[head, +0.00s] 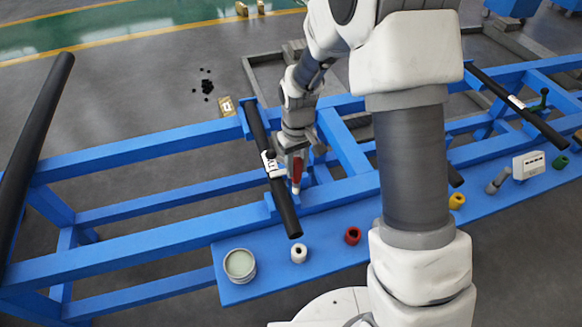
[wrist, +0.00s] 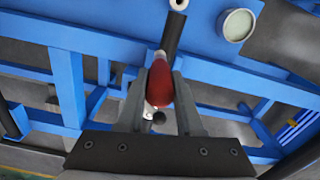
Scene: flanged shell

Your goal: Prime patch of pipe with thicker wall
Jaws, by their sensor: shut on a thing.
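My gripper (head: 296,170) is shut on a red-handled tool (wrist: 160,85), which looks like a brush; its pale lower end points down in the head view. The tool is close beside a black pipe (head: 287,212) with a white labelled patch (head: 270,163), lying across the blue rack. I cannot tell whether the tool touches the pipe. Another black pipe (head: 522,112) with a white patch (head: 516,102) lies at the right. Wall thickness cannot be judged from here. An open can of pale green liquid (head: 240,264) stands on the blue shelf; it also shows in the wrist view (wrist: 237,25).
The blue shelf (head: 230,290) also bears a white roll (head: 299,253), a red roll (head: 353,236), a yellow roll (head: 457,201), a green roll (head: 560,162) and a white box (head: 528,166). A bare black pipe (head: 35,150) lies at the far left. Blue rails surround my gripper.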

